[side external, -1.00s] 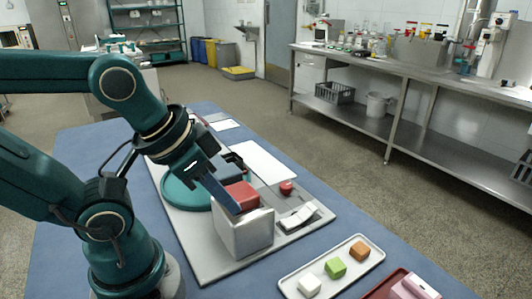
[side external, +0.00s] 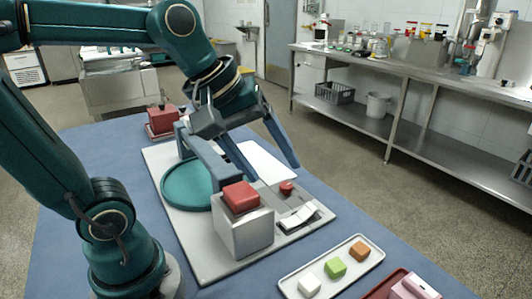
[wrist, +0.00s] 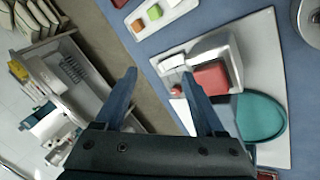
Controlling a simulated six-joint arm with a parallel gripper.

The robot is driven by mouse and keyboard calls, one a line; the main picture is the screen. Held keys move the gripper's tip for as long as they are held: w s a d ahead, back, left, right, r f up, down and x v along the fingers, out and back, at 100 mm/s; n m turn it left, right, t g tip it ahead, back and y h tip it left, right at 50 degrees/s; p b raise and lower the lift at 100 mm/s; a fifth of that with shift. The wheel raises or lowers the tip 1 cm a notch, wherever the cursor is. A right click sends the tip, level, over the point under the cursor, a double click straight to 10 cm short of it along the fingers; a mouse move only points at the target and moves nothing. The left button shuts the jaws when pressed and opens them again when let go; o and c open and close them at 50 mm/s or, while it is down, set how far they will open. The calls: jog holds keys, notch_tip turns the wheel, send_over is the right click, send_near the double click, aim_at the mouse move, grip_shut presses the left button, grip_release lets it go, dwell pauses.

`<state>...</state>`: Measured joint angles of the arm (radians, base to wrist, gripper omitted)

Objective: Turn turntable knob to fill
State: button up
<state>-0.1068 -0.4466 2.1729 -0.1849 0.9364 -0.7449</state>
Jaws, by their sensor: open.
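A small red knob (side external: 287,188) sits on the grey base plate, right of a silver box (side external: 243,232) topped by a red block (side external: 240,197). The teal round turntable (side external: 190,186) lies left of the box. My gripper (side external: 265,172) is open and empty, pointing down above the plate behind the knob. In the wrist view its two fingers (wrist: 159,75) are spread wide, and the knob (wrist: 177,90) shows just left of the right finger, partly covered. I see no contact with the knob. Any marking for fill is too small to read.
White rocker-like pieces (side external: 299,216) lie in front of the knob. A white tray (side external: 318,285) holds white, green and orange cubes. A pink object (side external: 415,287) sits at the front right. A red box with a knob (side external: 162,121) stands at the back. The right table edge is clear.

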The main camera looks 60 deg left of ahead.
jog(key=w+a+n, duration=0.4)
jog(key=w+n, duration=0.3)
jog(key=n+g+h, duration=0.2)
jog(key=n, duration=0.7)
send_over(285, 185)
jog(key=s+a, duration=0.2)
jog(key=f, duration=1.3)
jog(key=shift+w+d, duration=0.15)
jog(key=shift+d, duration=0.05)
jog(key=shift+a+f, duration=0.1)
jog(key=shift+f, duration=0.25)
jog(key=shift+x, duration=2.25)
grip_shut()
